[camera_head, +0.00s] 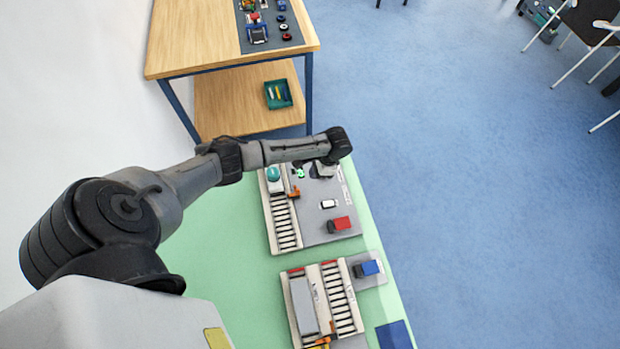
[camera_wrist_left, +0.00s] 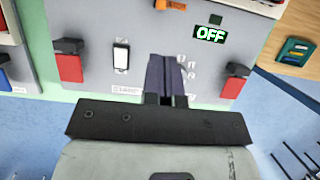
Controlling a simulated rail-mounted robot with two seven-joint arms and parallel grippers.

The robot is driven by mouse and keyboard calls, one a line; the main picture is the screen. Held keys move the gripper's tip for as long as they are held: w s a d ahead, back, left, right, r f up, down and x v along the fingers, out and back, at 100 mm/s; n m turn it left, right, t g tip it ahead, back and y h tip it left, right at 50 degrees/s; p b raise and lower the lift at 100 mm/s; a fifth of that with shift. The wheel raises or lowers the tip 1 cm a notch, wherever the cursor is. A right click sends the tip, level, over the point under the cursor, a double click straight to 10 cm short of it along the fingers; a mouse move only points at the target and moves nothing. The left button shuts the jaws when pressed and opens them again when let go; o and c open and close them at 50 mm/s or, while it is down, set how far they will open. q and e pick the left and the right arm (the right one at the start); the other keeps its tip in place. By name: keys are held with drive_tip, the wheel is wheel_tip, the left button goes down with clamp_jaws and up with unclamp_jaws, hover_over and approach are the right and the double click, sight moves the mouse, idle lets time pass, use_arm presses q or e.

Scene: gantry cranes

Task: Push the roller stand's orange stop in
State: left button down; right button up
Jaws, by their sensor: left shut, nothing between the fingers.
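The far roller stand (camera_head: 284,222) lies on the green table, with a row of pale rollers. A small orange part, likely its stop (camera_head: 294,192), sits at the rollers' right side. An orange part also shows at the top edge of the left wrist view (camera_wrist_left: 170,4), cut off by the frame. My left gripper (camera_head: 322,170) is over the grey panel to the right of the rollers, apart from the orange part. Its fingers (camera_wrist_left: 172,76) are closed together and empty. I cannot tell whether their tips touch the panel. My right gripper is not in view.
The panel has a white rocker switch (camera_wrist_left: 121,55), a green OFF display (camera_wrist_left: 210,35) and red blocks (camera_wrist_left: 70,66) (camera_wrist_left: 235,82). A teal dome (camera_head: 273,174) is at the stand's far end. A second roller unit (camera_head: 341,300) lies nearer. A wooden table (camera_head: 200,40) stands beyond.

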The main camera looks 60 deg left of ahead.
use_arm(q)
drive_tip(key=shift+v, duration=0.95)
